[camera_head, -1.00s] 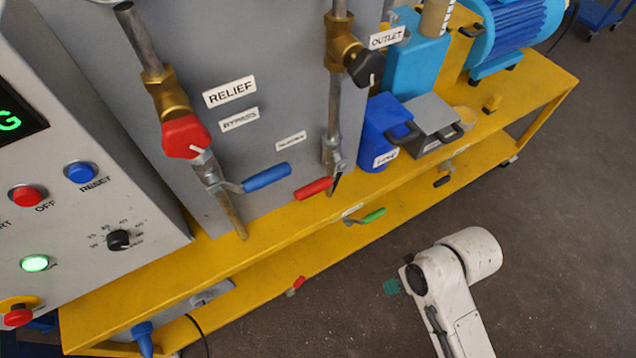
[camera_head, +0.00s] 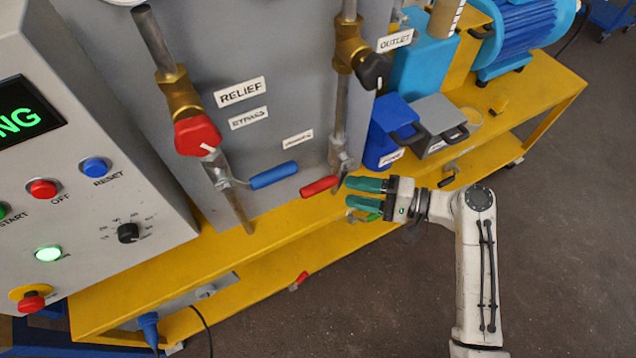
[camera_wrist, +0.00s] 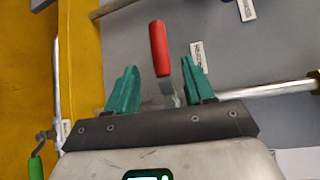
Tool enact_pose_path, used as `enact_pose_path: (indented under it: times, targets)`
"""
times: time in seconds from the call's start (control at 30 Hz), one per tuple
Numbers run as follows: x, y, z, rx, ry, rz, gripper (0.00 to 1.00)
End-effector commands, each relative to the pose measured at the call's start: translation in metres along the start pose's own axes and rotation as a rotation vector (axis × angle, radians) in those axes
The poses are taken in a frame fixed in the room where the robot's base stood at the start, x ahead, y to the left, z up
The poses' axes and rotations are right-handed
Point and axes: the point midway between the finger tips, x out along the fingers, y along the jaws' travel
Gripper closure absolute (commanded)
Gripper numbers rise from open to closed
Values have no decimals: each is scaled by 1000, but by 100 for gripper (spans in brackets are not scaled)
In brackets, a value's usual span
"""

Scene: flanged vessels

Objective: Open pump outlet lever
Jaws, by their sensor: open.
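A red lever handle (camera_head: 319,186) sits low on the right vertical pipe of the grey vessel, beside a small label (camera_head: 297,141) too blurred to read. My gripper (camera_head: 352,193) is open and empty, its two green fingers pointing left towards the red handle. In the wrist view the red handle (camera_wrist: 158,48) shows upright between the open fingers (camera_wrist: 160,68), with no contact visible. A green lever handle (camera_head: 366,217) is partly hidden behind my fingers; it also shows at the lower left of the wrist view (camera_wrist: 36,168). I cannot tell which lever is the pump outlet.
A blue lever (camera_head: 274,175) and a red knob (camera_head: 198,135) are on the left pipe. A black knob (camera_head: 374,70) stands near the OUTLET label (camera_head: 394,41). The yellow frame (camera_head: 275,232) runs below. A control panel (camera_head: 75,230) is at left.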

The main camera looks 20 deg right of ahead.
Motion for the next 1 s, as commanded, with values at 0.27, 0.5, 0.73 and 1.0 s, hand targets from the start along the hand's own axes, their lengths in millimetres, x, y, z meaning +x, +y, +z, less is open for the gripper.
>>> enact_pose_path:
  times: [0.27,0.5,0.73,1.0]
  targets:
    - [51,-1,1,-2,-3,2,47]
    - [82,0,1,-2,-3,3,47]
    - [90,1,1,-3,-2,3,47]
    - [90,1,1,-3,-1,3,55]
